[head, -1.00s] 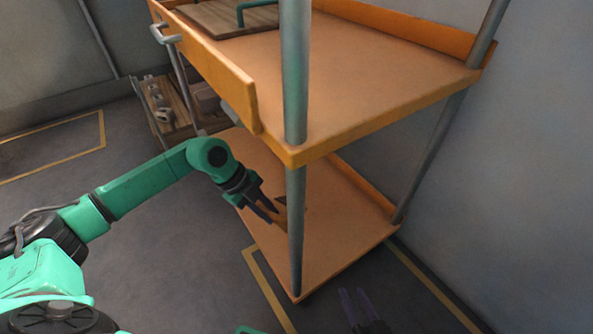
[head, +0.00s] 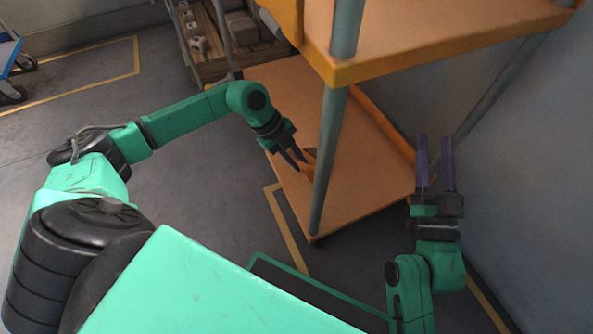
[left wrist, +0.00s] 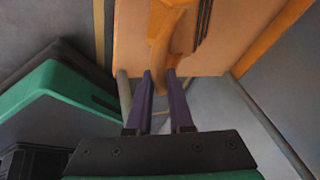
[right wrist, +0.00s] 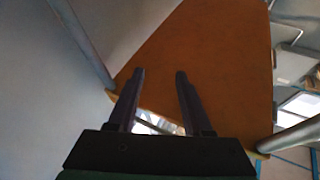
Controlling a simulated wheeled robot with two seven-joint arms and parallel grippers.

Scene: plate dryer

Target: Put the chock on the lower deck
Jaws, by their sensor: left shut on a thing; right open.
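The orange-yellow chock (head: 309,157) is in my left gripper (head: 297,160), over the lower deck (head: 365,180) of the orange trolley. In the left wrist view the chock (left wrist: 163,50) shows dark stripes, and its narrow end lies between the fingers of my left gripper (left wrist: 163,80). The lower deck (left wrist: 235,40) lies behind it; I cannot tell whether the chock touches it. A trolley post stands close to the right of the chock in the head view. My right gripper (head: 434,150) is open and empty, raised at the trolley's right side.
The upper deck (head: 430,45) overhangs the lower one. A grey post (head: 328,150) rises at the near corner. A wall (head: 530,170) is close on the right. A wooden pallet (head: 245,60) with items stands behind the trolley.

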